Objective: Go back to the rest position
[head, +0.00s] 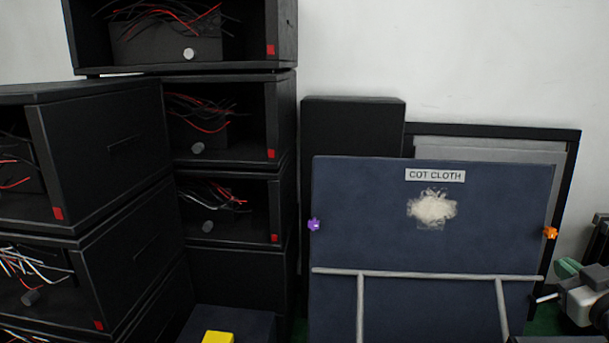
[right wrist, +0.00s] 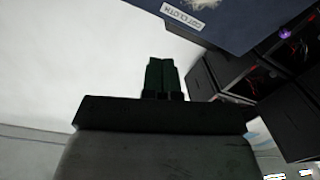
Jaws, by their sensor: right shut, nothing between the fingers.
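My right gripper (head: 567,267) is at the right edge of the head view, beside the lower right of a dark blue board (head: 400,230). In the right wrist view its dark green fingers (right wrist: 160,76) are together, with nothing between them. The fingers point toward the pale wall, and the board's label is upside down in that view. My left gripper is not in the head view.
Black boxes with red, black and white wires (head: 235,115) are stacked at the left. The board has a "COT CLOTH" label (head: 435,175), a purple knob (head: 314,225), an orange knob (head: 550,233) and grey bars. A yellow block (head: 218,337) shows at the bottom.

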